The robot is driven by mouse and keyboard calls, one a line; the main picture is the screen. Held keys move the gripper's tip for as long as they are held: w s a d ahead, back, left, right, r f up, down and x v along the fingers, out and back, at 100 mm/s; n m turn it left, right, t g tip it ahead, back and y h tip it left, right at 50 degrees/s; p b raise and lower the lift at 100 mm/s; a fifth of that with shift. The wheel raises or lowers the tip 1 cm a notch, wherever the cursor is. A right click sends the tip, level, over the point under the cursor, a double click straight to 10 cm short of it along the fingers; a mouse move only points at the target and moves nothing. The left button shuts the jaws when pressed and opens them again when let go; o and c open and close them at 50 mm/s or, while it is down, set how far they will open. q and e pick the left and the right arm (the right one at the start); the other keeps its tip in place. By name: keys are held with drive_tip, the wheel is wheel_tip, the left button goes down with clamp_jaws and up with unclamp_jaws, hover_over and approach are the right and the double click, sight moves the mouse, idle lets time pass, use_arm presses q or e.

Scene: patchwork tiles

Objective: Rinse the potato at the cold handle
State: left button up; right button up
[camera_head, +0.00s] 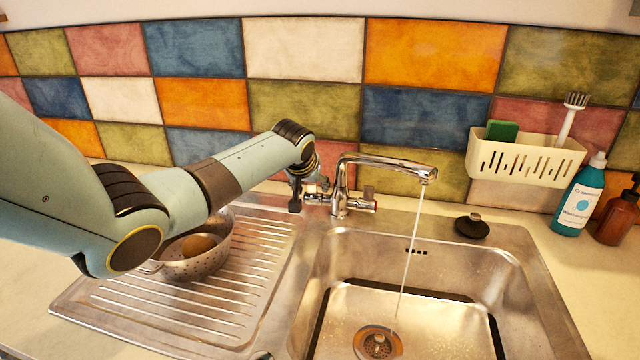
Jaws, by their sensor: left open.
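The brown potato (198,245) lies in a metal colander (190,268) on the drainboard, partly hidden by my left arm. The chrome tap (342,185) stands behind the sink, and a thin stream of water (408,260) falls from its spout into the basin. One handle (368,200) shows on the tap's right side. My left gripper (305,197) is open at the tap's left side, where it partly covers the other handle. I cannot tell whether the fingers touch that handle, and no hot or cold marks are readable. My right gripper is not in view.
The steel basin (460,265) is empty except for running water and its drain (378,343). A black plug (472,226) lies on the rear rim. A cream caddy (525,158), a blue bottle (580,198) and a brown bottle (618,215) are at right.

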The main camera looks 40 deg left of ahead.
use_arm(q)
drive_tip(key=v, duration=1.2)
drive_tip(key=shift+f, duration=0.1)
